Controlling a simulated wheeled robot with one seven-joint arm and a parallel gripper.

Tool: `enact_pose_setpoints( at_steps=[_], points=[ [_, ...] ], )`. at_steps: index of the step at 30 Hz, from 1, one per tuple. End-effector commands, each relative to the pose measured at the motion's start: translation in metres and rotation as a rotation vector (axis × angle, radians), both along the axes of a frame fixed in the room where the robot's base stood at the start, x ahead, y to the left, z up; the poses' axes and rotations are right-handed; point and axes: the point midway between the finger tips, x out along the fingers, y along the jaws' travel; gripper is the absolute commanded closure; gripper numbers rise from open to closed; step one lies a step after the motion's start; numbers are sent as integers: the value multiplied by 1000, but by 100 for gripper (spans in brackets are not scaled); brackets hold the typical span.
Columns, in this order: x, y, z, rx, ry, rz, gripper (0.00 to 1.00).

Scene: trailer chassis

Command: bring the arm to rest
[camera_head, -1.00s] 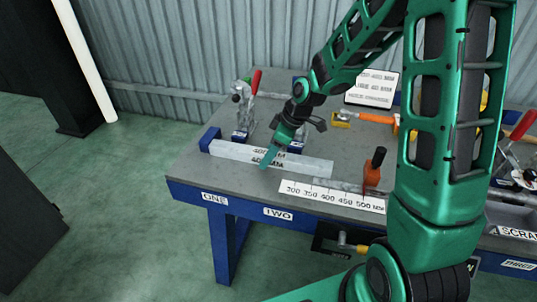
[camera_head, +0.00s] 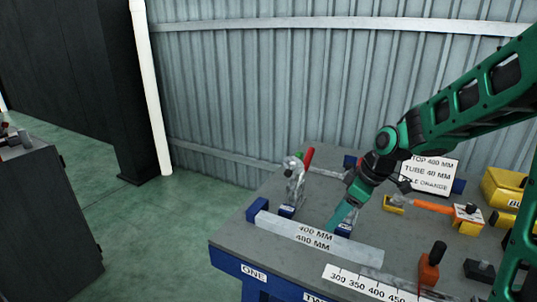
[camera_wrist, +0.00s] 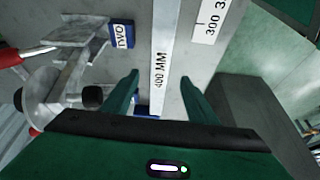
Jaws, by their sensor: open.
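My gripper (camera_head: 336,222) is at the end of my green arm, low over the workbench beside the grey bar marked 400 MM (camera_head: 318,240). In the wrist view my gripper (camera_wrist: 158,90) shows two green fingers spread apart. The bar (camera_wrist: 162,60) runs up the picture between and beyond them, and no object is seen held. Whether a fingertip touches the bar or bench cannot be told. My arm comes in from the right in the head view.
A toggle clamp with a red handle (camera_head: 307,157) stands left of my gripper. A sign (camera_head: 430,173), an orange-handled tool (camera_head: 433,206), yellow bins (camera_head: 503,188) and an orange block (camera_head: 428,272) stand to the right. The ruler strip (camera_head: 370,283) lies in front.

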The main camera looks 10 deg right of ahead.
Motion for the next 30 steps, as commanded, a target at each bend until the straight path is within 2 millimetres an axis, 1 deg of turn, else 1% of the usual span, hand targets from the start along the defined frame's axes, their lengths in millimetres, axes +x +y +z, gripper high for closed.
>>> enact_pose_setpoints(
  at_steps=[2, 5, 6, 8, 9, 11, 12, 14, 15, 17, 18, 21, 24, 27, 30],
  points=[
    [-15, -16, 5, -24, 28, -82, 47],
    [-43, -44, 12, -60, 83, -240, 47],
    [-56, -56, 16, -74, 106, -311, 47],
    [-76, -72, 20, -91, 141, -422, 47],
    [-90, -82, 22, -100, 164, -497, 47],
    [-112, -96, 27, -111, 195, -609, 47],
    [-127, -105, 29, -116, 216, -684, 47],
    [-150, -117, 32, -121, 247, -798, 47],
    [-166, -123, 34, -121, 267, -876, 47],
    [-189, -132, 36, -122, 298, -989, 47],
    [-204, -137, 37, -119, 318, -1063, 47],
    [-238, -146, 38, -110, 362, -1224, 47],
    [-263, -150, 38, -99, 397, -1345, 47],
    [-279, -152, 37, -92, 421, -1420, 47],
    [-285, -152, 37, -88, 430, -1453, 47]
  ],
)
